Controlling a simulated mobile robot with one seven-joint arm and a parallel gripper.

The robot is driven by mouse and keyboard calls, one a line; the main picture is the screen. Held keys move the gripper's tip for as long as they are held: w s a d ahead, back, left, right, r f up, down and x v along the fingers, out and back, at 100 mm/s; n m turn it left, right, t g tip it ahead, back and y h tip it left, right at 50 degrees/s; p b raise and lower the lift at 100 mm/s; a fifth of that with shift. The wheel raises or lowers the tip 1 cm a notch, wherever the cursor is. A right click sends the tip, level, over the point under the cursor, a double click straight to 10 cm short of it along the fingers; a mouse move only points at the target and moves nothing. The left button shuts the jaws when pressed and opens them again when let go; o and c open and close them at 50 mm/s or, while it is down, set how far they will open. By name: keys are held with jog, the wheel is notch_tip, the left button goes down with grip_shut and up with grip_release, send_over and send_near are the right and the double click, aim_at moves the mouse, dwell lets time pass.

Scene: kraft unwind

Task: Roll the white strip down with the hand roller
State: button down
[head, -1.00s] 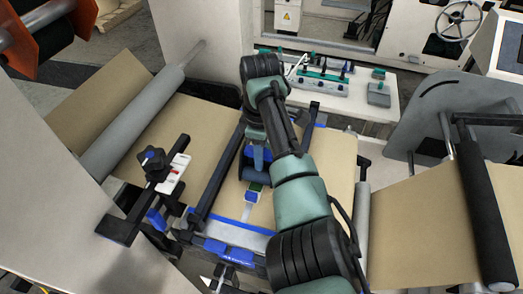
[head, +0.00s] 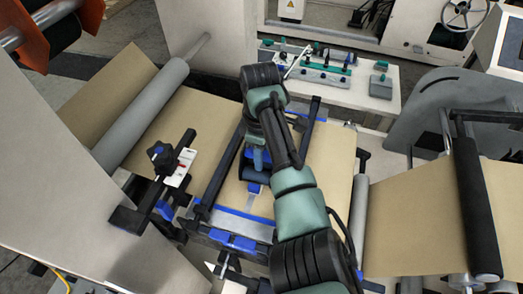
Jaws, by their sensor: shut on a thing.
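My gripper (head: 256,146) is at the end of my green and black arm, over the kraft web, and mostly hidden behind the wrist. It is shut on the hand roller (head: 256,172), whose blue handle points up and whose dark roller is low over the paper. I cannot tell whether the roller touches the surface. A blue piece shows at the strip's far end, next to the roller. My forearm covers the web to the right of the strip.
Dark rails (head: 216,170) with blue ends flank the work area. A clamp with a black knob (head: 163,156) stands left. Grey rollers (head: 148,112) carry the web at both sides. A white bench (head: 345,88) with tools is behind.

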aim_at(253, 188)
jog(key=shift+s+a+p, duration=0.15)
jog(key=shift+s+p, duration=0.35)
jog(key=shift+p, duration=0.05)
jog(key=shift+s+p, duration=0.2)
jog(key=shift+p, duration=0.2)
jog(key=shift+s+a+f+p, duration=0.25)
jog(key=shift+s+p, duration=0.35)
jog(key=shift+p, duration=0.15)
jog(key=shift+s, duration=0.1)
jog(key=shift+s+a+r, duration=0.1)
jog(key=shift+s+a+p, duration=0.2)
jog(key=shift+s+p, duration=0.45)
jog(key=shift+p, duration=0.45)
jog(key=shift+s+r+p, duration=0.1)
jog(key=shift+s+p, duration=0.1)
jog(key=shift+p, duration=0.1)
jog(key=shift+s+a+p, duration=0.25)
jog(key=shift+s+p, duration=0.3)
jog(key=shift+p, duration=0.2)
jog(key=shift+s+r, duration=0.1)
jog(key=shift+s, duration=0.05)
